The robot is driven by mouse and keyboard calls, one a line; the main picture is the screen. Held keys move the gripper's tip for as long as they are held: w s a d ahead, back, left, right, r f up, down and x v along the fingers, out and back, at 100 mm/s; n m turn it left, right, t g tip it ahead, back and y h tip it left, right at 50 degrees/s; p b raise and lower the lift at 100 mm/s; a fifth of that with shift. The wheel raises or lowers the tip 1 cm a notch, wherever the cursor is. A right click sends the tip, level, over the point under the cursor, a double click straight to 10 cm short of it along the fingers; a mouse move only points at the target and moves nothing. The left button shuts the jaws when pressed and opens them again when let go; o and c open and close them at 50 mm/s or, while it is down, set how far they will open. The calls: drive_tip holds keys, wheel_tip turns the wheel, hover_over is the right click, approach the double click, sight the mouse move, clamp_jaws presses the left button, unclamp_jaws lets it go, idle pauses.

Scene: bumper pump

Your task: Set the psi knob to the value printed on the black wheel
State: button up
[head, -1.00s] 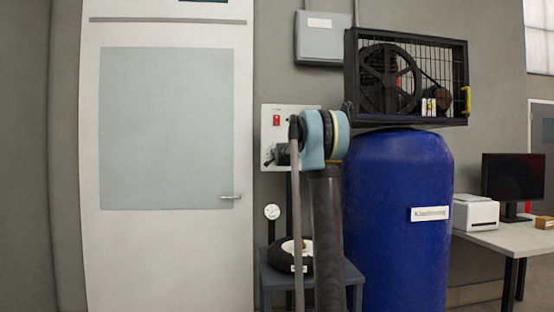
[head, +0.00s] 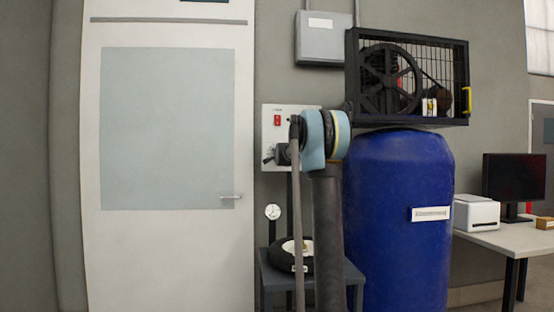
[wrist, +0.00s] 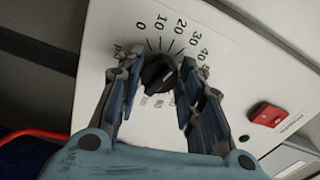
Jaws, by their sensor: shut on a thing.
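The black psi knob (wrist: 158,74) sits on a white panel (wrist: 222,32), inside a printed scale with 0, 10, 20, 30 and 40 readable along its top. My gripper (wrist: 161,88) has its blue-grey fingers closed on the knob from both sides. The knob's pale mark looks tilted up and to the right, but its exact reading is unclear. In the head view my gripper (head: 268,157) is at the panel (head: 270,112), and the knob is hidden there. The black wheel (head: 281,259) lies on a small table with a white label (head: 300,268), too small to read.
A red switch (wrist: 267,114) is on the panel, right of my gripper. A round gauge (head: 272,212) stands above the small dark table (head: 283,281). The blue tank (head: 398,240) with the caged compressor (head: 407,75) stands close on the right; a door (head: 167,245) is on the left.

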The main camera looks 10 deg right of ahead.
drive_tip(key=shift+f, duration=0.1)
idle(0.4)
drive_tip(key=o, duration=1.1)
drive_tip(key=shift+d, duration=0.1)
drive_tip(key=shift+c, duration=0.2)
drive_tip(key=s+n, duration=1.5)
drive_tip(key=s, duration=0.2)
drive_tip(key=s+a+f+n+g+y, duration=0.1)
drive_tip(key=s+a+f+g, duration=0.3)
drive_tip(key=s+f, duration=0.9)
drive_tip(key=shift+s+n+y, duration=0.4)
drive_tip(key=shift+s+y, duration=0.1)
drive_tip(key=shift+y, duration=0.2)
